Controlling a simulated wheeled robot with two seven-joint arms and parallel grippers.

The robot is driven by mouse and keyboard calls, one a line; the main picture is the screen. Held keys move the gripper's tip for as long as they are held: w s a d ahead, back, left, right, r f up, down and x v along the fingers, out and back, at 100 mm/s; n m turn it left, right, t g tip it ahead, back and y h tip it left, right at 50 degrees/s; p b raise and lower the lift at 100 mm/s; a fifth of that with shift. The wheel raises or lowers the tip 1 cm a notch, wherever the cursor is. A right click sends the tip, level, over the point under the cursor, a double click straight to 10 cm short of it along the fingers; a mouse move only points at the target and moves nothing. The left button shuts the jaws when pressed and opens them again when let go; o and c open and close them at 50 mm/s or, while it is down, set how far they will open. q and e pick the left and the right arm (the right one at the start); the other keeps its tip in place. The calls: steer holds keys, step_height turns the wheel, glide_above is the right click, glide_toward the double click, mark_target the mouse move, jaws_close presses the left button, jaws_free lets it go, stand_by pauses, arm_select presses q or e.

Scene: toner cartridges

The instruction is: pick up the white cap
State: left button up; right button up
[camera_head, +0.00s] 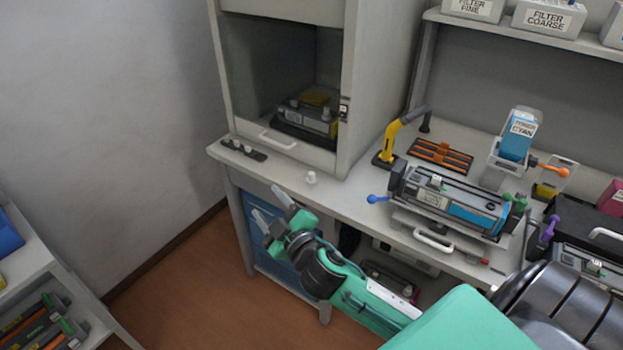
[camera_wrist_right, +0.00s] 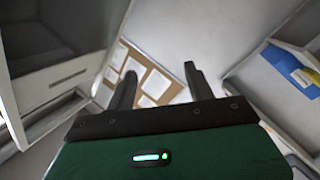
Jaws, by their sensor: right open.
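A small white cap (camera_head: 311,177) stands on the bench top near its front edge, in front of the open cabinet, in the head view. My right gripper (camera_head: 271,206) is open and empty, to the left of the cap and just in front of the bench edge. Its fingers point up and left, apart from the cap. In the right wrist view the two fingers of my right gripper (camera_wrist_right: 160,74) are spread with nothing between them; the white cap cannot be made out there. My left gripper does not show.
A dark strip with small pale pieces (camera_head: 243,149) lies left of the cap. The cabinet (camera_head: 283,142) rises behind it. A toner cartridge in a stand (camera_head: 450,201) and a yellow-handled tool (camera_head: 397,137) are to the right. A shelf unit (camera_head: 32,262) stands at lower left.

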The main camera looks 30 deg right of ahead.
steer(key=w+a+r+n+y, duration=0.3)
steer(key=a+r+n+y, duration=0.5)
steer(key=n+y, duration=0.4)
steer(key=n+g+h, duration=1.3)
steer(key=n+g, duration=0.1)
glide_toward(312, 174)
steer(key=w+f, duration=0.1)
steer(key=f+p, duration=0.1)
steer(key=w+f, duration=0.1)
steer(key=shift+w+d+f, duration=0.1)
steer(key=shift+w+d, duration=0.15)
steer(key=shift+w, duration=0.05)
steer(key=shift+w+f+p, duration=0.2)
steer(key=shift+f+p, duration=0.15)
steer(key=shift+f, duration=0.5)
steer(key=x, duration=0.1)
steer(key=p+x, duration=0.1)
steer(key=x, duration=0.1)
steer(key=shift+s+a+f+p, duration=0.15)
steer(key=shift+s+f+p, duration=0.05)
steer(key=shift+f+p, duration=0.2)
steer(key=shift+w+f, duration=0.25)
steer(key=shift+f, duration=0.25)
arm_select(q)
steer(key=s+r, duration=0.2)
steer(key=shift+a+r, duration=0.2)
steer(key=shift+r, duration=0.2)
arm_select(e)
steer(key=c, duration=1.1)
